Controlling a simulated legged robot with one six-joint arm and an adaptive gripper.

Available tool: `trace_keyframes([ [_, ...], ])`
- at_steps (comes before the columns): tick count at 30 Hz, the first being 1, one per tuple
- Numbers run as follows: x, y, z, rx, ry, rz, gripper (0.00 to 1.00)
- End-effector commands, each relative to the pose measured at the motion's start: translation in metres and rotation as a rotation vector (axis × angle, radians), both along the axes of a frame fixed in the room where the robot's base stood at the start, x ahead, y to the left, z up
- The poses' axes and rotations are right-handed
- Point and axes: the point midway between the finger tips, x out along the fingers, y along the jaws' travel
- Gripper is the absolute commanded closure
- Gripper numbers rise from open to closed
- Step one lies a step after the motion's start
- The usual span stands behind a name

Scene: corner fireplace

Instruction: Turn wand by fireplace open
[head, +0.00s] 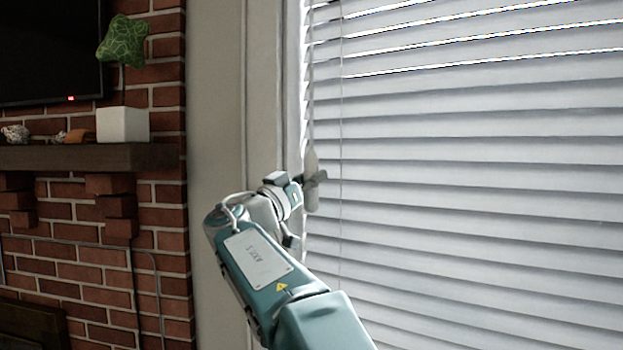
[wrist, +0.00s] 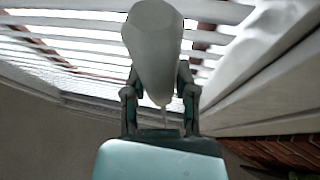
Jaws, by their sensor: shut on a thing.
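The wand (head: 311,165) hangs at the left edge of the white window blinds (head: 450,160) in the head view. Its thick pale handle also shows large in the wrist view (wrist: 153,45). My gripper (head: 314,180) is shut on the wand's handle, with a finger on either side of it in the wrist view (wrist: 158,95). In the head view part of the handle shows above and below the fingers. The slats look mostly closed in the head view, with bright gaps near the top. In the wrist view light shows between several slats.
A brick fireplace wall (head: 100,245) with a dark wooden mantel (head: 90,157) stands at the left. A white pot (head: 122,125) and small ornaments sit on the mantel. The window frame (head: 264,100) is close beside the wand. A thin cord (head: 340,230) hangs right of it.

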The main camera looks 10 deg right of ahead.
Motion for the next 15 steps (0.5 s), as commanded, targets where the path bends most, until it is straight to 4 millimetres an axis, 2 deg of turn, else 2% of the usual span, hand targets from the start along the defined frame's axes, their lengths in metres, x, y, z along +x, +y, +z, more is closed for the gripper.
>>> trace_keyframes([
  [15, 0.0018, 0.0018, 0.0, -0.004, -0.001, -0.284, 1.0],
])
